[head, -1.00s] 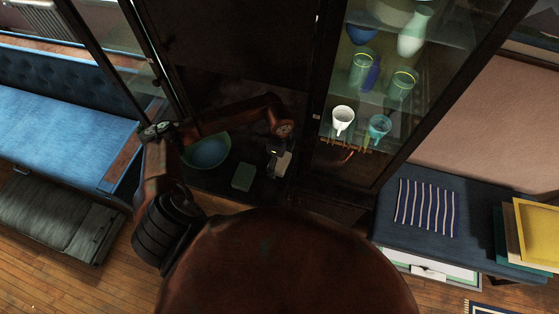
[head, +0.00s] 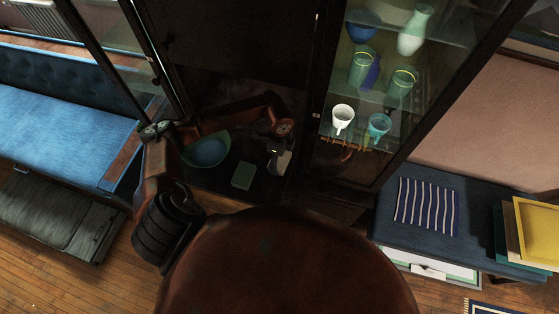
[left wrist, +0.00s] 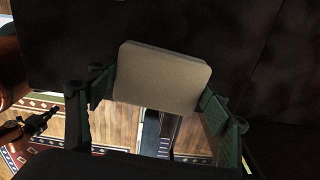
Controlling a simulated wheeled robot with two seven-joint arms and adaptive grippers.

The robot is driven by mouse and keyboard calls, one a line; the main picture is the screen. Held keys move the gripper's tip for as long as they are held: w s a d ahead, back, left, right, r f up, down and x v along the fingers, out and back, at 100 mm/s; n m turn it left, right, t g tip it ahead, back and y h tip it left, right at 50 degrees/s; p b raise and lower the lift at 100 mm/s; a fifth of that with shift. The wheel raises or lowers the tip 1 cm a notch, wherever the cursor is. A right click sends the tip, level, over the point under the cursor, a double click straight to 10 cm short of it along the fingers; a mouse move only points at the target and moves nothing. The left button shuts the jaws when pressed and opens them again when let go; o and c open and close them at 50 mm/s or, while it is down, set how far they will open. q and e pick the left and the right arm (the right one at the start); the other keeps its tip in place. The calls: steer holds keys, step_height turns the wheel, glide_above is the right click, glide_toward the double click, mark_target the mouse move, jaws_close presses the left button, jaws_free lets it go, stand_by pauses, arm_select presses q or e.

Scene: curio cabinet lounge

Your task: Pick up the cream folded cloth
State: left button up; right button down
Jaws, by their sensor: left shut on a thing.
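The cream folded cloth (left wrist: 162,77) is a flat, rounded rectangle between the green-padded fingers of my left gripper (left wrist: 160,98) in the left wrist view. The gripper is shut on it, with one finger at each side edge. In the head view, my left gripper (head: 276,152) is inside the dark open cabinet, and the pale cloth (head: 284,161) shows small beside it. The cloth's underside is hidden. My right gripper is not in view.
A teal bowl (head: 208,152) and a green folded item (head: 243,175) are on the cabinet's dark floor, left of the gripper. A glass door (head: 375,95) at right shows cups and vases behind it. A striped cloth (head: 426,206) lies on a dark bench.

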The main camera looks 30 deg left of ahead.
arm_select(q)
steer(key=shift+r+b, duration=0.5)
steer(key=shift+r, duration=0.05)
steer(key=s+r+b, duration=0.1)
steer(key=r, duration=0.1)
steer(key=s+a+r+b, duration=0.1)
steer(key=r, duration=0.1)
steer(key=s+a+r, duration=0.1)
steer(key=r, duration=0.1)
steer(key=shift+a+b, duration=0.15)
steer(key=shift+b, duration=0.25)
steer(key=s+a+r+b, duration=0.3)
steer(key=s+a+r, duration=0.2)
steer(key=s, duration=0.3)
steer(key=shift+s+a+r, duration=0.25)
steer(key=shift+s+r, duration=0.05)
steer(key=shift+r, duration=0.15)
